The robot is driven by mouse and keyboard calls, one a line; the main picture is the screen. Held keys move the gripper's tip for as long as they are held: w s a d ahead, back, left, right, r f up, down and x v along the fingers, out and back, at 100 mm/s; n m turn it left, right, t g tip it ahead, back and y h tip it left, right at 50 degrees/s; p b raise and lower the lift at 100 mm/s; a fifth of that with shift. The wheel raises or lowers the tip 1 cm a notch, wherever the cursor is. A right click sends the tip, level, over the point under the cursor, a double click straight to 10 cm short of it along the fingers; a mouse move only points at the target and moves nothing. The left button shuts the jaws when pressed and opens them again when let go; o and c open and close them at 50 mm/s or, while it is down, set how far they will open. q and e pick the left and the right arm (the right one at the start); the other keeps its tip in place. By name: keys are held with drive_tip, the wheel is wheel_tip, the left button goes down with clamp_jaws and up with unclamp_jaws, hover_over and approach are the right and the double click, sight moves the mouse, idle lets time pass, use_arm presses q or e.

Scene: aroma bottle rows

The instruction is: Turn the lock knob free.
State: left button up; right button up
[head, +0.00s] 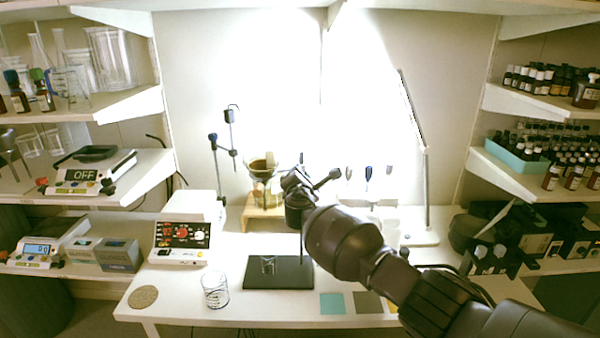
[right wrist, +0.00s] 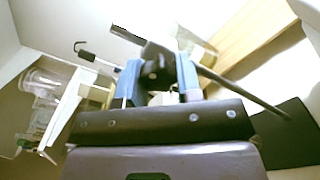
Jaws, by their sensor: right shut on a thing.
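The lock knob (right wrist: 156,68) is a dark piece between my right gripper's blue fingers in the right wrist view. My right gripper (right wrist: 158,80) is shut on it. In the head view, my right gripper (head: 297,190) is at the upper part of a thin stand rod (head: 302,244), and the knob itself is hidden there. The rod rises from a black base plate (head: 290,280), which also shows in the right wrist view (right wrist: 285,135). A short dark bar (head: 328,178) sticks out beside the gripper. I cannot tell how far the knob is turned. My left gripper is not in view.
A beaker (head: 215,290), a cork mat (head: 143,297) and a white device with a red display (head: 180,242) are to the left. A wooden stand with a funnel (head: 262,175) is close behind. A lamp (head: 425,190) stands right.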

drive_tip(key=n+p, duration=0.1)
drive_tip(key=n, duration=0.3)
drive_tip(key=shift+r+p, duration=0.2)
drive_tip(key=shift+p, duration=0.2)
drive_tip(key=shift+d+f+n+p, duration=0.1)
drive_tip(key=shift+n+p, duration=0.3)
drive_tip(key=shift+n, duration=0.5)
drive_tip(key=o, duration=0.9)
drive_tip(key=shift+f, duration=0.1)
drive_tip(key=shift+o, duration=0.2)
drive_tip(key=shift+s, duration=0.15)
